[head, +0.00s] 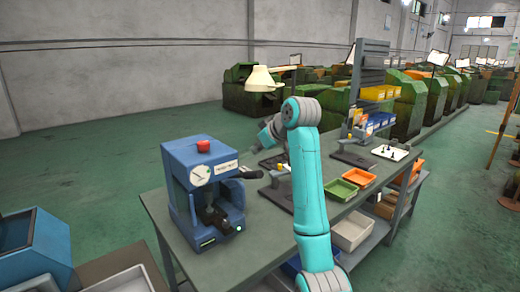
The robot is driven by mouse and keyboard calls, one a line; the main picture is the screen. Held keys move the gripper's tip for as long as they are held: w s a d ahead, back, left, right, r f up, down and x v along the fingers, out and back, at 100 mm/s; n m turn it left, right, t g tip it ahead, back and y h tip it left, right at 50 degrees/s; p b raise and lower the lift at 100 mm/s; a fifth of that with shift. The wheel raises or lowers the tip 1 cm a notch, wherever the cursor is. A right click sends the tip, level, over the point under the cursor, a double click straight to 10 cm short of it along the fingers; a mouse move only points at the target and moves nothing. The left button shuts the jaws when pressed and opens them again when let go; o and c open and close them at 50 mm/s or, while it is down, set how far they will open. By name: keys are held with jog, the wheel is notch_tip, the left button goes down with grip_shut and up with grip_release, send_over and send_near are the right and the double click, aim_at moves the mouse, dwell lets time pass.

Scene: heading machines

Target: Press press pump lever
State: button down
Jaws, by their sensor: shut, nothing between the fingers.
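The blue press (193,185) stands on the near left part of the grey workbench. It has a red knob on top, a round dial on its front and dark tooling in its opening. A short dark lever (250,173) sticks out to the right from its side. My teal arm rises at the right of the press and bends over towards the bench. My gripper (266,172) is small and dark, pointing towards the lever's outer end. It is shut and holds nothing. I cannot tell whether it touches the lever.
A green tray (341,190) and an orange tray (359,177) lie on the bench right of my arm. A white tray with dark parts (391,152) is farther back. A blue machine (34,246) is at the left.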

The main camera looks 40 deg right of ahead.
send_over(253, 172)
jog(key=w, duration=0.1)
jog(key=f, duration=0.4)
jog(key=shift+w+a+f, duration=0.1)
jog(key=shift+a+f, duration=0.05)
jog(key=shift+a, duration=0.2)
jog(key=shift+s+d+f, duration=0.2)
jog(key=shift+s+f, duration=0.1)
jog(key=shift+f, duration=0.25)
jog(key=shift+s+d+f, duration=0.15)
jog(key=shift+s+f, duration=0.15)
jog(key=shift+f, duration=0.2)
jog(key=shift+s+d+f, duration=0.1)
jog(key=shift+s+f, duration=0.2)
jog(key=shift+f, duration=0.35)
